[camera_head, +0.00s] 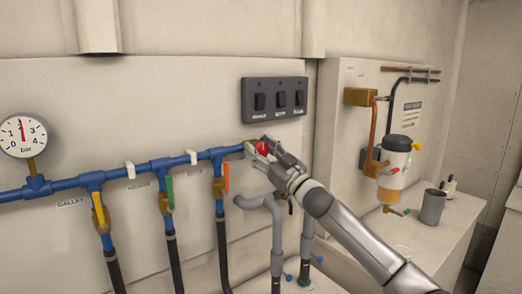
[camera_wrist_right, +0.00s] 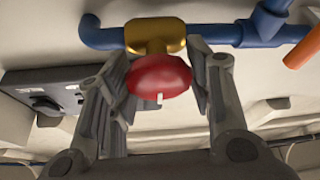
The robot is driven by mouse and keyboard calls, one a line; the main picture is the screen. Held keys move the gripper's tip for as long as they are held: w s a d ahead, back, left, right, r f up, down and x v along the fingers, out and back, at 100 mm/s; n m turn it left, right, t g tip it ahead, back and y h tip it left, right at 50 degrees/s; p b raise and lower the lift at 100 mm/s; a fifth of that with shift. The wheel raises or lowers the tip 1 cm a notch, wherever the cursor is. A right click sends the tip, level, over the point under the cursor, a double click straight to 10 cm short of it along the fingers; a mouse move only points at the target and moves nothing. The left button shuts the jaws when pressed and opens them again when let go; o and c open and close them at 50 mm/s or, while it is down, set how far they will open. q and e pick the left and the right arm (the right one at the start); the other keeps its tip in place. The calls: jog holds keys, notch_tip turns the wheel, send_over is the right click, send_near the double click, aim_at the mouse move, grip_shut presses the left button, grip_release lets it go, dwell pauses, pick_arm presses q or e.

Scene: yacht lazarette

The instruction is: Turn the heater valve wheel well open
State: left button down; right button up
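The red valve wheel (camera_head: 262,148) sits on a brass body at the right end of the blue pipe. In the right wrist view the wheel (camera_wrist_right: 160,76) faces the camera, with the brass body (camera_wrist_right: 155,36) behind it. A small pale mark shows at its lower edge. My right gripper (camera_head: 264,150) is at the wheel, with its fingers (camera_wrist_right: 158,55) spread on either side of it. The fingers are close to the rim; a narrow gap seems to show on the right, and contact on the left is unclear. My left gripper is not in view.
The blue pipe (camera_head: 143,168) carries yellow (camera_head: 98,208), green (camera_head: 170,192) and orange (camera_head: 226,177) lever handles left of the wheel. A switch panel (camera_head: 274,98) is just above my gripper. Grey pipes (camera_head: 277,235) stand below. A mug (camera_head: 432,207) stands on the right counter.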

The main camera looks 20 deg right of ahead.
jog(key=shift+c, duration=0.9)
jog(key=shift+r+n+g+y+p, duration=0.2)
jog(key=shift+n+g+y+p, duration=0.25)
jog(key=shift+n+p, duration=0.8)
jog(key=n+g+y+p, duration=0.1)
jog(key=n+p, duration=0.1)
jog(key=n, duration=0.1)
jog(key=shift+n+y, duration=0.25)
jog(key=n+g+p, duration=0.1)
jog(key=n, duration=0.2)
jog(key=n+g+y+p, duration=0.1)
jog(key=n+p, duration=0.1)
jog(key=shift+f+n+g, duration=0.1)
jog(key=shift+n+g, duration=0.15)
jog(key=shift+n, duration=0.15)
jog(key=shift+a+f+n+g+p, duration=0.15)
jog(key=shift+n+g+p, duration=0.6)
jog(key=shift+n, duration=0.85)
jog(key=shift+f, duration=0.1)
jog(key=o, duration=1)
